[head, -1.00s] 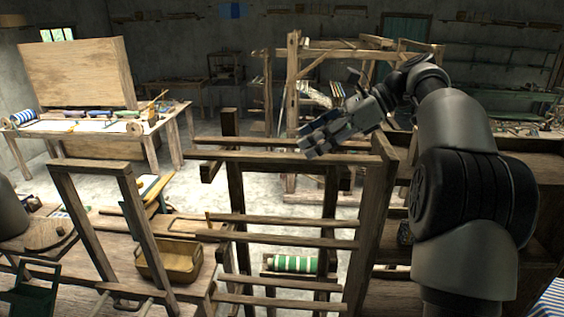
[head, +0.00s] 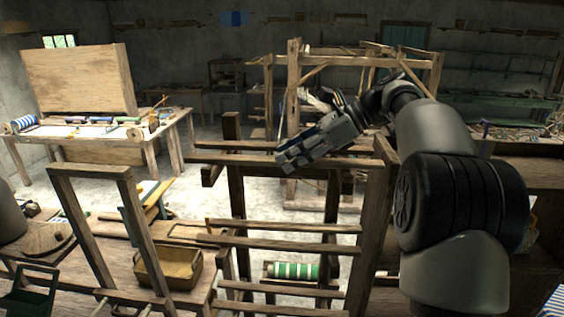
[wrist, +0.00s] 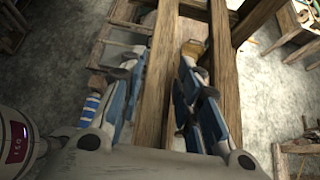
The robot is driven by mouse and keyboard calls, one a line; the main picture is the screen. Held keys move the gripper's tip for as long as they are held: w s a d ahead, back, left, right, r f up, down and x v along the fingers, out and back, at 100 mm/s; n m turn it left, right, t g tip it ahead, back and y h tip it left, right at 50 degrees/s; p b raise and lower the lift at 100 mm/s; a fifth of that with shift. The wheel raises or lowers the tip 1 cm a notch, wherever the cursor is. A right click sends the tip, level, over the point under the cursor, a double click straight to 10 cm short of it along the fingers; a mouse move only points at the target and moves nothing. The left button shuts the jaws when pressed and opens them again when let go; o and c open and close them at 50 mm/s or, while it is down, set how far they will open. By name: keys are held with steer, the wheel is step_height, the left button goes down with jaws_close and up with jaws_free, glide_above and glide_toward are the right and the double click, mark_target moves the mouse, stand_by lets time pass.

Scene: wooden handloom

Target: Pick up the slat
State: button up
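Several narrow wooden bars span the loom frame, and I cannot tell for sure which is the slat. A likely one is the wooden bar (wrist: 155,85) running lengthwise between my fingers in the wrist view. In the head view, the upper front bar (head: 236,160) passes just below and beside my fingertips. My gripper (head: 285,158) is over the frame's top. In the wrist view, my gripper (wrist: 160,72) has its two blue-and-grey fingers spread apart, one on each side of the bar, with no visible grip. Whether a finger touches wood is unclear.
A second wooden beam (wrist: 223,70) runs close by the right finger. The frame's right post (head: 376,220) stands near my arm. Lower bars (head: 285,226), a green-striped roll (head: 295,271) and a brown basket (head: 168,268) lie below. A worktable (head: 125,138) stands back left.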

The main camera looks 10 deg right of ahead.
jaws_close()
